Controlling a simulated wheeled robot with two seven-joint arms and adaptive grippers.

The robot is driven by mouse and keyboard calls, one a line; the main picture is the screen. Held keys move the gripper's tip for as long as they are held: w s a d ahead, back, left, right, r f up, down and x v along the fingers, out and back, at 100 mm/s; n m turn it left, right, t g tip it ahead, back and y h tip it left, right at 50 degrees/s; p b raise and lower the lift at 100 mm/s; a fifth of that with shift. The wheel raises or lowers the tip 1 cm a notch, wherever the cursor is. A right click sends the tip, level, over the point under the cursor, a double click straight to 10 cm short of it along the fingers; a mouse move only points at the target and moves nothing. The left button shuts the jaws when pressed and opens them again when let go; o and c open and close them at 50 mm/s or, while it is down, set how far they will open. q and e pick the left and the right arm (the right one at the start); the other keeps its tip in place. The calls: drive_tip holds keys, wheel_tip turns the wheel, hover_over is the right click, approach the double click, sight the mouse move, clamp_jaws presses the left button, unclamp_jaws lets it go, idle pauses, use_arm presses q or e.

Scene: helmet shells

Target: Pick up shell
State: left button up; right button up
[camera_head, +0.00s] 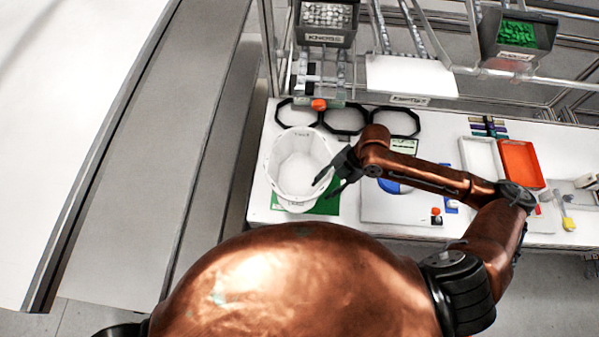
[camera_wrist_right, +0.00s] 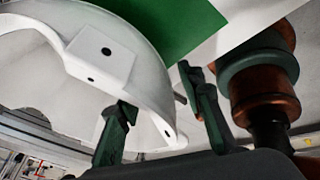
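A white helmet shell (camera_head: 290,180) stands open side up on a green mat (camera_head: 325,204) at the left of the worktable in the head view. In the right wrist view the shell (camera_wrist_right: 140,60) fills the upper left, with its curved wall and a raised pad close by. My right gripper (camera_head: 326,182) is at the shell's right rim. Its fingers (camera_wrist_right: 160,112) are spread, one overlapping the shell's rim and the other outside the wall. I cannot tell whether they touch it. My left gripper is not in view.
Several black-framed octagonal holders (camera_head: 344,119) line the back of the table. Right of the shell are a pale board (camera_head: 385,212), a white tray (camera_head: 480,158) and an orange tray (camera_head: 520,165). Bins of grey parts (camera_head: 326,15) and green parts (camera_head: 517,33) hang above.

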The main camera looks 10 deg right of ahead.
drive_tip(key=shift+x, duration=1.25)
drive_tip(key=shift+c, duration=0.5)
drive_tip(key=shift+s, duration=0.1)
clamp_jaws()
drive_tip(key=shift+r, duration=0.1)
